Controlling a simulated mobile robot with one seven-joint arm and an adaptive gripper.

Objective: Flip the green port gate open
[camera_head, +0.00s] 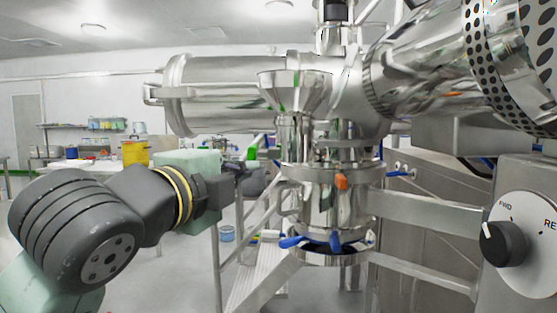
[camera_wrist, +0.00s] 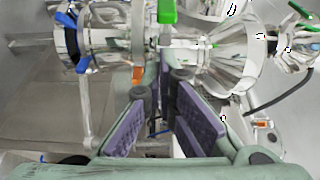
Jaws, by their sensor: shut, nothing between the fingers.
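The green port gate shows as a small green handle (camera_head: 252,153) just left of the steel funnel and neck in the head view. In the wrist view the green handle (camera_wrist: 166,11) is at the top edge, beyond the fingertips. My gripper (camera_head: 236,168) reaches in from the left, with its tip close to the green handle and slightly below it. In the wrist view my gripper (camera_wrist: 160,82) is shut with nothing held, its purple pads pointing toward the steel port. I cannot tell whether the tip touches the handle.
A steel funnel (camera_head: 295,90) and flanged vessel (camera_head: 333,200) with blue clamp levers (camera_head: 292,241) stand right of my gripper. Steps with rails (camera_head: 262,282) are below. A control panel with a black knob (camera_head: 503,244) is at the right. Open floor lies at left.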

